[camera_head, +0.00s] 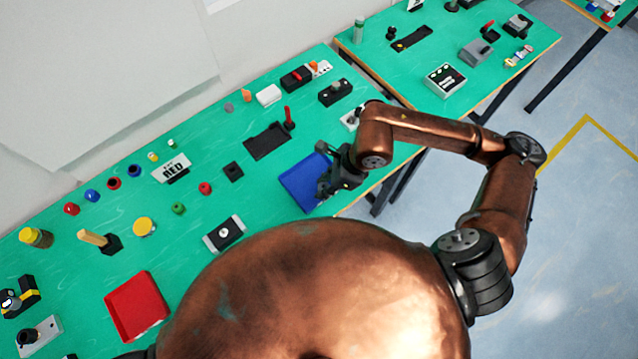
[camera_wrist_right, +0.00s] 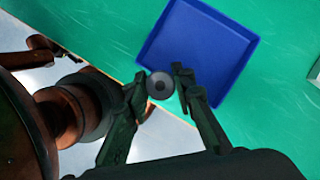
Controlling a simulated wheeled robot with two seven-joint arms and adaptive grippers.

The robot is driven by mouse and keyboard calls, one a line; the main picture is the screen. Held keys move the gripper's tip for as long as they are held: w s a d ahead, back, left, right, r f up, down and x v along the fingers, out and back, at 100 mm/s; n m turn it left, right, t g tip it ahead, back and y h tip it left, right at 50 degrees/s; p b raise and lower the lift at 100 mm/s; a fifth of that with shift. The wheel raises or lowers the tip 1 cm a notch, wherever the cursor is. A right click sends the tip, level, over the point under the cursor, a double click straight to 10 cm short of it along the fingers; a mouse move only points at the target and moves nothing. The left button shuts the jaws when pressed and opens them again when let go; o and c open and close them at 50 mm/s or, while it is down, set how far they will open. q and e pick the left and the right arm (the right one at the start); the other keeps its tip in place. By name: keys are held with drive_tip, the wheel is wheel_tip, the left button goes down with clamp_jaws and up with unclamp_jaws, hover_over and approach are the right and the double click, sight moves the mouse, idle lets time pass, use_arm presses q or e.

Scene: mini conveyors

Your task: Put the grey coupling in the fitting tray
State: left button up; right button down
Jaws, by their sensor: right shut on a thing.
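My right gripper (camera_head: 326,184) is shut on the grey coupling (camera_wrist_right: 160,86), a round grey piece with a dark centre hole, seen between the fingertips in the right wrist view. In the head view the coupling is hidden by the gripper. A shallow blue tray (camera_head: 298,180) lies on the green bench by its front edge; it also shows in the right wrist view (camera_wrist_right: 196,42). In that view the held coupling appears just outside the tray's near-left edge. A red tray (camera_head: 136,303) lies further left. No label shows which is the fitting tray. My left gripper is out of view.
A black plate with a red lever (camera_head: 268,140) stands behind the blue tray. A small black block (camera_head: 233,171) and a grey-and-black fixture (camera_head: 223,234) lie to its left. Several coloured caps are spread along the bench. A second green bench (camera_head: 500,50) stands at the right.

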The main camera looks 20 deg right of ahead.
hover_over(315, 188)
drive_tip(key=d, duration=0.1)
drive_tip(key=f, duration=0.5)
drive_tip(key=shift+s+d+f, duration=0.1)
drive_tip(key=shift+s+f, duration=0.3)
drive_tip(key=shift+f, duration=1.6)
drive_tip(key=shift+f, duration=0.15)
drive_tip(key=c, duration=1.6)
unclamp_jaws()
drive_tip(key=v, duration=1.2)
